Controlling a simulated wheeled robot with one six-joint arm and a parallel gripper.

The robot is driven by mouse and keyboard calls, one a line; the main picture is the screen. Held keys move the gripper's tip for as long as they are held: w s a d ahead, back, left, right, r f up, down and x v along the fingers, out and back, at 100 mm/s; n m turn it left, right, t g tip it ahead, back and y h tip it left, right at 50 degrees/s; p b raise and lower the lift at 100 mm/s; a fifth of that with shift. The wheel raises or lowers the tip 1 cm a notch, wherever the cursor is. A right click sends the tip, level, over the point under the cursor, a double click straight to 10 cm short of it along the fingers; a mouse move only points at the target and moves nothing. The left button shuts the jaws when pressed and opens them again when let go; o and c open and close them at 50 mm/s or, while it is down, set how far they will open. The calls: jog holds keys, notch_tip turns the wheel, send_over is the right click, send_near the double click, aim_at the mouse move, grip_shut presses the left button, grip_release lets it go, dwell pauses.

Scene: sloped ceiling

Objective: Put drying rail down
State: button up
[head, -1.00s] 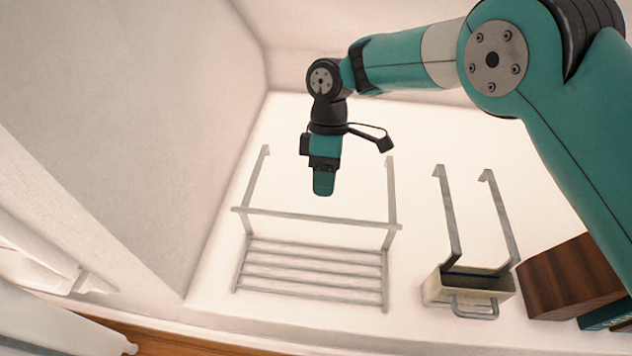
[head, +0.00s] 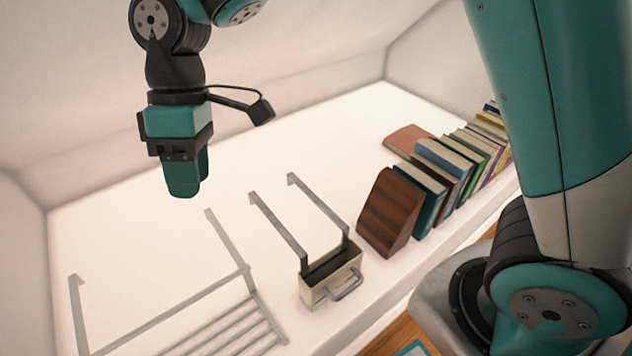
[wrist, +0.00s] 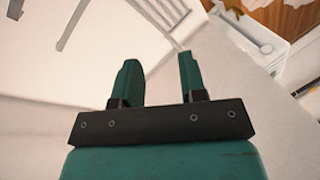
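The drying rail (head: 180,306), a grey metal frame with two hooked uprights, a crossbar and several lower bars, is at the lower left of the head view, over the white surface. The picture edge cuts off its lower part. Pale bars, probably the rail (wrist: 165,13), show at the top of the wrist view. My gripper (head: 186,192) is up and apart from the rail in the head view. In the wrist view my gripper (wrist: 158,62) has its two green fingers spread, with nothing between them.
A cream box (head: 318,283) with a front handle and two hooked grey straps is right of the rail. A dark wooden block (head: 388,213) and a row of books (head: 450,160) stand farther right. The white surface (head: 130,225) behind the rail is bare.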

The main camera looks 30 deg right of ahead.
jog(key=s+d+r+m+t+y, duration=0.1)
jog(key=s+d+r+m, duration=0.1)
jog(key=s+d, duration=0.4)
jog(key=s+d+r+m+t+y, duration=0.1)
jog(key=s+d+r+m+t, duration=0.1)
jog(key=s+d+m, duration=0.2)
jog(key=s+d, duration=0.2)
jog(key=s, duration=0.2)
jog(key=shift+d, duration=0.3)
jog(key=shift+s, duration=0.1)
